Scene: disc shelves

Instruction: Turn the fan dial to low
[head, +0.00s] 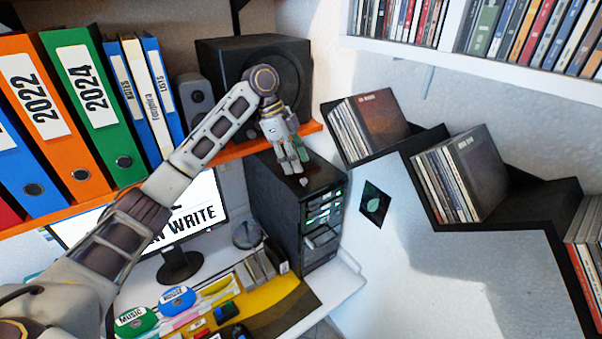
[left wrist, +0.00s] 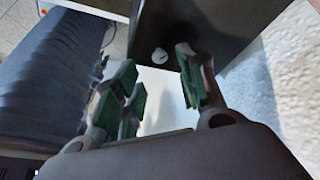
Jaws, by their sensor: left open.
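The fan dial is a small pale knob (head: 303,182) on top of the black computer tower (head: 278,208), near its front edge. In the left wrist view the dial (left wrist: 160,56) shows on the dark tower top (left wrist: 185,28). My left gripper (head: 291,167) points down just above and slightly behind the dial in the head view. In the left wrist view my left gripper (left wrist: 160,88) is open and empty, its green-padded fingers apart, with the dial showing beyond the gap between them. Any markings on the dial are too small to read. My right gripper is not in view.
An orange shelf (head: 230,150) with binders and a black speaker (head: 262,62) is behind my left arm. A monitor (head: 185,218) stands left of the tower. Black wall shelves (head: 520,208) with discs are at right. The desk front holds several small items.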

